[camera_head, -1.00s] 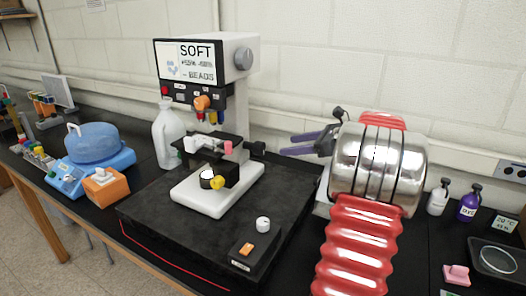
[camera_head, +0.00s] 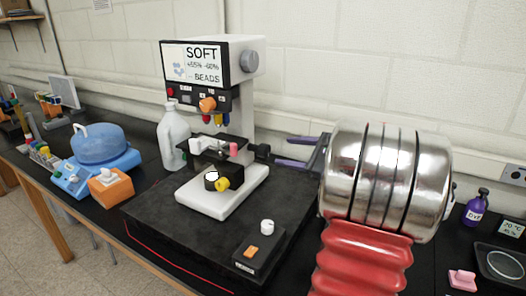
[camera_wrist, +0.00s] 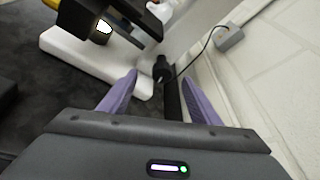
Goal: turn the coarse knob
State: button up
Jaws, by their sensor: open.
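The microscope (camera_head: 247,112) stands on a black slab, with a screen reading SOFT and BEADS. A black side knob (camera_head: 261,151), seemingly the coarse knob, sticks out on the right of its stage. My gripper (camera_head: 283,151) is open, its purple fingers just right of the knob and pointing at it. In the wrist view, the dark knob (camera_wrist: 162,69) appears between the fingertips of my gripper (camera_wrist: 159,77), roughly level with them or slightly ahead. I see no finger clearly touching it.
My silver and red arm covers the right side of the head view. A white jug (camera_head: 173,137) stands left of the microscope. The slab holds a control box (camera_head: 258,251). The wall is close behind; a cable (camera_wrist: 203,50) runs to a grey box (camera_wrist: 229,37).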

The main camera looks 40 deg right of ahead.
aim_at(267, 151)
jog(key=n, duration=0.1)
jog(key=f+n+h, duration=0.1)
jog(key=shift+s+d+f+n, duration=0.1)
jog(key=shift+d+f+n, duration=0.1)
jog(key=shift+d+n, duration=0.15)
jog(key=x, duration=1.4)
jog(key=c, duration=1)
